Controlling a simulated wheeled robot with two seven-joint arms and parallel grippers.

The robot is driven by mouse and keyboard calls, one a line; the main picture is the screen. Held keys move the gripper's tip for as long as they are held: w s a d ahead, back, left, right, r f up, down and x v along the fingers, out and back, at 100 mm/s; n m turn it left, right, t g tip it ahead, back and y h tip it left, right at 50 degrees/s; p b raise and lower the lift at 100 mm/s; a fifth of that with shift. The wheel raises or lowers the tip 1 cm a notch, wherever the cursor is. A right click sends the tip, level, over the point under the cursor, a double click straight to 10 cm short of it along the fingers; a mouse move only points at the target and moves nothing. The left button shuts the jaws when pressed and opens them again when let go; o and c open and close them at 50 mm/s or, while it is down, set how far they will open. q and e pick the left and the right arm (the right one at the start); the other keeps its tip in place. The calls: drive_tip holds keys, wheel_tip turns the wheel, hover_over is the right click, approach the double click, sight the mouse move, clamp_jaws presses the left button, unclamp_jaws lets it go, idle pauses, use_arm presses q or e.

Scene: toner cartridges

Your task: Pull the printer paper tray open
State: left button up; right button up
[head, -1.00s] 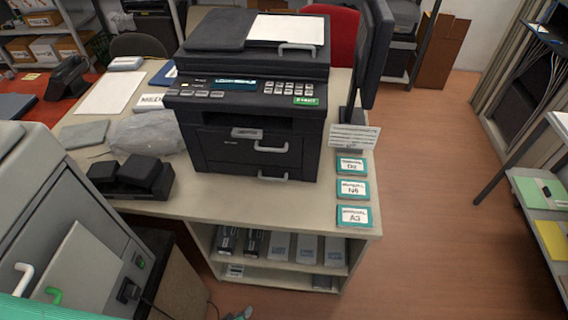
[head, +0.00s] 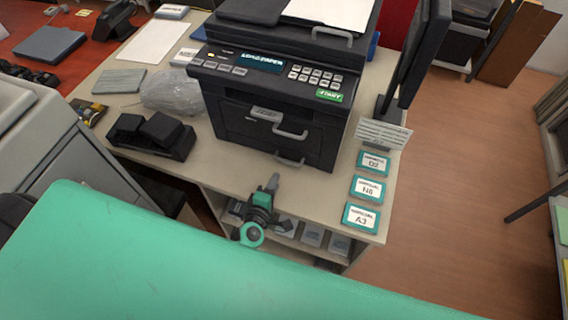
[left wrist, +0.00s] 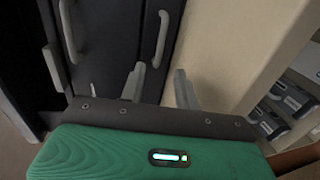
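The black printer (head: 270,110) stands on the beige desk. Its front has an upper grey handle (head: 292,133) and a lower grey handle (head: 290,161) near the base; both front panels look closed. My left gripper (head: 272,184) is in front of the printer, over the desk's front edge, below the lower handle in the head view. In the left wrist view my left gripper (left wrist: 160,88) is open with nothing between its fingers. The handle nearest the desk (left wrist: 161,38) lies ahead, roughly between the fingertips and apart from them. My right gripper is out of view.
Teal-edged cards (head: 367,189) and a small sign (head: 383,134) stand right of the printer. A black double-block device (head: 152,136) and a clear plastic bag (head: 172,92) lie left. A shelf with boxes (head: 312,235) is under the desk. A grey machine (head: 60,150) stands at left.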

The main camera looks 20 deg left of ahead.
use_arm(q)
drive_tip(key=x, duration=0.8)
drive_tip(key=shift+w+f+p, duration=0.1)
drive_tip(key=shift+w+p, duration=0.25)
drive_tip(key=shift+w, duration=0.05)
drive_tip(key=shift+c, duration=0.3)
clamp_jaws()
